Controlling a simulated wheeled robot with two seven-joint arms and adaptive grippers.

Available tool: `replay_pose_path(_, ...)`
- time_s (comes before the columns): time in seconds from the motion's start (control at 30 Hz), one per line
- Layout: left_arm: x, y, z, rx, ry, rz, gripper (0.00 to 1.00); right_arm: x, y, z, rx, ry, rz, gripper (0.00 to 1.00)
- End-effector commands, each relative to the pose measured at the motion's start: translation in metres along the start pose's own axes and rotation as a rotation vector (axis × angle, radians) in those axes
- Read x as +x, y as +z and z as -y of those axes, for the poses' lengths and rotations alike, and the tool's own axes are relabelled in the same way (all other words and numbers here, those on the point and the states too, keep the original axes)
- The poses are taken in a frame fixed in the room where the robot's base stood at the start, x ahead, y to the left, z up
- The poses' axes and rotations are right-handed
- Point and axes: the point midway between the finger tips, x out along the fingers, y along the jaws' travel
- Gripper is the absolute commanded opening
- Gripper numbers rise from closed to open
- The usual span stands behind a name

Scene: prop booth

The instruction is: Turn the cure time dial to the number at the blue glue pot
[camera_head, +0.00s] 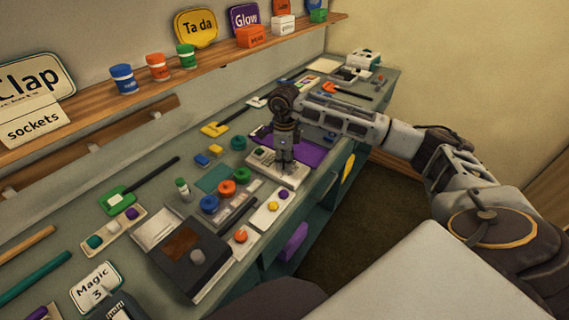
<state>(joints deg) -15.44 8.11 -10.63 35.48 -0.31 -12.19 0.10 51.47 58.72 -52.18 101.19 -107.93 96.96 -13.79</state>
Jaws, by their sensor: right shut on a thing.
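A blue glue pot (123,78) with a white label stands on the wall shelf, left of an orange pot (157,67) and a green pot (187,56). Any number at it is too small to read. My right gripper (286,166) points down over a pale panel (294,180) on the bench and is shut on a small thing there. The fingers hide that thing, so I cannot tell the dial or its setting. My left gripper is not in view.
Blue (209,203), orange (227,188) and green (242,174) round pieces lie close left of the gripper. A purple mat (302,152) lies behind it. The bench's front edge runs just right of the panel.

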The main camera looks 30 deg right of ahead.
Motion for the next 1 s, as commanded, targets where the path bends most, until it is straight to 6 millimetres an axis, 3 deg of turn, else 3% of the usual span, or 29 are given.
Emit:
replay_pose_path(0.3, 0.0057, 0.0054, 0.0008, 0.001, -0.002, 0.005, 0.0, -0.0015, 0.0004, 0.0011, -0.098, -0.003, 0.003, 0.01)
replay_pose_path(0.73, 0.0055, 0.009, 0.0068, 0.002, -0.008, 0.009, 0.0, -0.002, 0.0004, 0.0011, -0.109, -0.003, 0.003, 0.01)
replay_pose_path(0.77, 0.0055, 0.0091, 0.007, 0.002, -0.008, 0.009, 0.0, -0.0021, 0.0004, 0.0012, -0.109, -0.003, 0.003, 0.26)
replay_pose_path(0.93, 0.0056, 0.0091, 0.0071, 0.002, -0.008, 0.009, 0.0, -0.0014, 0.0003, 0.0008, -0.109, -0.002, 0.002, 0.48)
replay_pose_path(1.0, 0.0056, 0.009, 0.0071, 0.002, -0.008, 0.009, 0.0, -0.0011, 0.0002, 0.0006, -0.109, -0.002, 0.002, 0.48)
